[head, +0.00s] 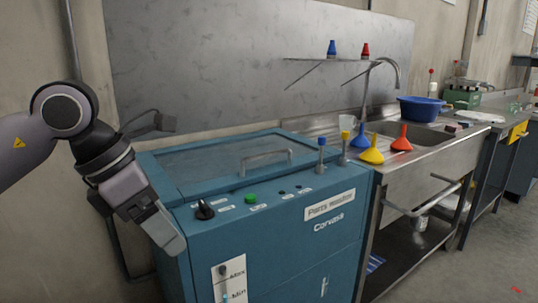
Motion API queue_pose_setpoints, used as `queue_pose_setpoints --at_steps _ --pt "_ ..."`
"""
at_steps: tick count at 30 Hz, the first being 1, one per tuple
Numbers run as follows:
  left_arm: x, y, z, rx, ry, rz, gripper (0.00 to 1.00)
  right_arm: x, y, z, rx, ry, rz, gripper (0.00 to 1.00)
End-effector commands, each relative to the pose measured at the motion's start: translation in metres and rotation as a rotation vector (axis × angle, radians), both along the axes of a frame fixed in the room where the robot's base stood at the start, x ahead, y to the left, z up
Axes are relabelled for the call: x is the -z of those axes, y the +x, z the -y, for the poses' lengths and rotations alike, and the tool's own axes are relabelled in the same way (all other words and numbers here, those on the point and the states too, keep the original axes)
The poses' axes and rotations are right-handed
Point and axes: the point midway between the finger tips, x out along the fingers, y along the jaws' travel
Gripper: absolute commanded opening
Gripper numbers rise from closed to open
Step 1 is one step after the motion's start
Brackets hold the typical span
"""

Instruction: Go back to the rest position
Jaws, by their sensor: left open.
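My left arm comes in from the left, and its gripper (160,226) points down and to the right. The gripper is open and I see nothing held in it. It is in front of the left front edge of a teal parts washer (270,236), overlapping it in the picture; I cannot tell whether they touch. My right gripper is out of the picture.
The washer has a lid with a handle (265,160), a black knob (205,210) and a green button (250,198). Right of it, a steel sink bench (405,170) bears blue, yellow and red funnels and a blue basin (420,108).

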Motion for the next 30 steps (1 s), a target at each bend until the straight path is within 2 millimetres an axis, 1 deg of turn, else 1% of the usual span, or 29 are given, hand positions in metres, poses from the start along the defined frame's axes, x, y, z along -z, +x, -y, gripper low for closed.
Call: queue_pose_setpoints --at_steps 1,4,8,9,12,16,20,24,27,30 --pt "0.008 -0.006 0.017 0.035 -0.062 -0.047 0.72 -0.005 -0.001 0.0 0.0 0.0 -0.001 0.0" --pt "0.016 -0.019 0.045 0.083 -0.2 -0.125 0.72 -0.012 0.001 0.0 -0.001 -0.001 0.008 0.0" --pt "0.021 -0.038 0.081 0.127 -0.412 -0.246 0.72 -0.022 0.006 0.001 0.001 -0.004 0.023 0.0" --pt "0.02 -0.044 0.092 0.133 -0.485 -0.288 0.72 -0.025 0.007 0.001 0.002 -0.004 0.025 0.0" --pt "0.014 -0.057 0.116 0.131 -0.683 -0.402 0.72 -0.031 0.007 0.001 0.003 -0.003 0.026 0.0" --pt "0.0 -0.068 0.137 0.086 -0.943 -0.556 0.72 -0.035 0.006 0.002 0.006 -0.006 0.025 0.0" --pt "-0.014 -0.066 0.144 -0.012 -1.197 -0.706 0.72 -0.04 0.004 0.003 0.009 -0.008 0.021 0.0" --pt "-0.022 -0.054 0.14 -0.176 -1.458 -0.865 0.72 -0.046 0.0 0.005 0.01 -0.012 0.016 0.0" --pt "-0.019 -0.039 0.128 -0.331 -1.631 -0.975 0.72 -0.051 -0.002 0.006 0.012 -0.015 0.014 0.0" --pt "-0.007 -0.024 0.112 -0.516 -1.788 -1.078 0.72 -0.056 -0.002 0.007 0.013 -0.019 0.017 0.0"
